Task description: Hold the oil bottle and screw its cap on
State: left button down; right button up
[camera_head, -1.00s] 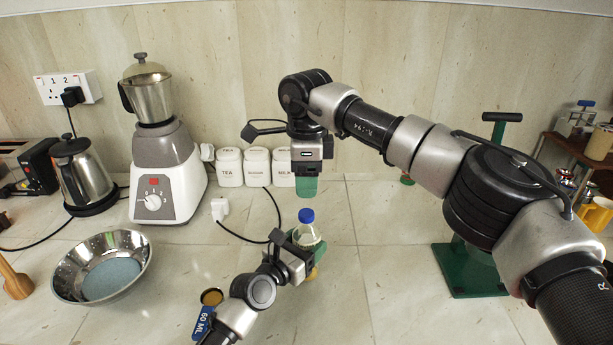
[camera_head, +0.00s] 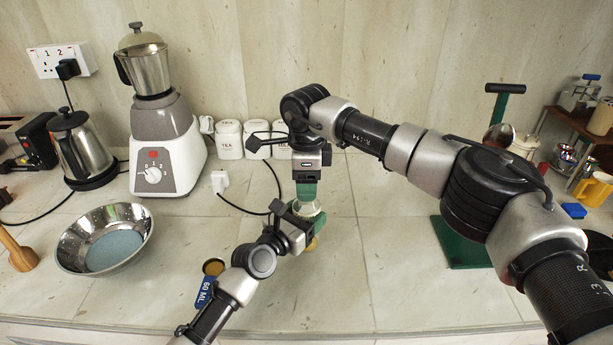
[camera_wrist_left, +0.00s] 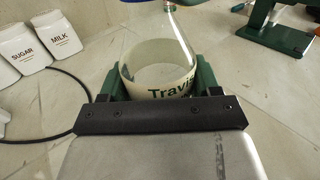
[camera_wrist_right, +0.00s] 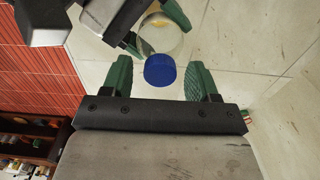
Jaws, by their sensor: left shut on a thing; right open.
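The oil bottle (camera_wrist_left: 160,62) is clear with a cream band lettered in green, and stands upright. My left gripper (camera_head: 307,232) is shut around its body; its green fingers flank the band in the left wrist view. The blue cap (camera_wrist_right: 160,70) sits at the top of the bottle in the right wrist view; whether it is threaded on cannot be told. My right gripper (camera_wrist_right: 162,82) is open, pointing down over the bottle, with one green finger on each side of the cap and a gap showing. In the head view the right fingers (camera_head: 306,190) hide the cap.
A steel bowl (camera_head: 66,238) and a blue-handled 60 ML scoop (camera_head: 206,292) are at left. A mixer grinder (camera_head: 165,160), kettle (camera_head: 82,145) and white canisters (camera_head: 229,140) stand behind. A green stand (camera_head: 462,245) is at right.

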jog(key=shift+c, duration=0.2)
jog(key=c, duration=0.9)
jog(key=shift+c, duration=0.2)
jog(key=m, duration=0.5)
jog(key=shift+m, duration=0.3)
jog(key=m, duration=0.5)
jog(key=shift+m, duration=0.4)
jog(key=o, duration=1)
jog(key=shift+r, duration=0.1)
jog(key=shift+r, duration=2.2)
